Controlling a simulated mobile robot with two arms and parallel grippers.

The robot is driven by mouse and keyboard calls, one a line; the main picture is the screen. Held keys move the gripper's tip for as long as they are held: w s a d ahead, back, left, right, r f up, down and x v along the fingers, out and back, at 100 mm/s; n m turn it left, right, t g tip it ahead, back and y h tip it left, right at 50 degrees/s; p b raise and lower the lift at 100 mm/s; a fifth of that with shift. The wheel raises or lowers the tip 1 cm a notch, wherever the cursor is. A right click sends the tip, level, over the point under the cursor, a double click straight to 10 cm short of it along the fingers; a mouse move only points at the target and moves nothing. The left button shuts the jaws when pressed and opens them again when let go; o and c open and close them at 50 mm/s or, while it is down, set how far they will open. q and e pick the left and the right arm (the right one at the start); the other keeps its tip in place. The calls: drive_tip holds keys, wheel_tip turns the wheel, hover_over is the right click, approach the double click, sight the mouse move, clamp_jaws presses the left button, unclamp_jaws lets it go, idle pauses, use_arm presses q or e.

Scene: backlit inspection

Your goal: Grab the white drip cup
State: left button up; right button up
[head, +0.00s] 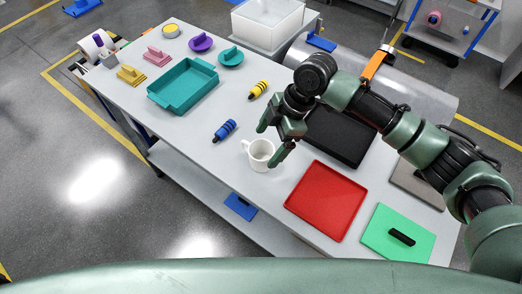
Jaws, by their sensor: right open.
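A white cup (259,157) with a handle on its left stands upright on the white table near its front edge. My right gripper (269,146) is open above and around the cup's right side, with one finger at the upper left and the other finger at the cup's right. I cannot tell whether a finger touches the cup. Part of the cup's rim is close behind the fingers. My left gripper is not in view.
A red tray (326,201) lies right of the cup, with a dark tray (340,136) behind it. A blue tool (224,130) and a yellow tool (258,90) lie behind the cup. A teal tray (183,84) stands at left. A green board (397,234) lies at right.

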sight(261, 152)
drive_tip(key=shift+s+a+f+p, duration=0.25)
drive_tip(key=shift+a+f+p, duration=0.4)
drive_tip(key=shift+f, duration=0.3)
drive_tip(key=shift+x, duration=1.15)
drive_tip(key=shift+w+d+f, duration=0.1)
drive_tip(key=shift+w+f, duration=0.05)
drive_tip(key=shift+f, duration=0.1)
drive_tip(key=c, duration=1.4)
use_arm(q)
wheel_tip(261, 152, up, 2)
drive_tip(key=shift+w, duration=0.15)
use_arm(e)
drive_tip(key=shift+c, duration=0.3)
drive_tip(key=shift+r, duration=0.15)
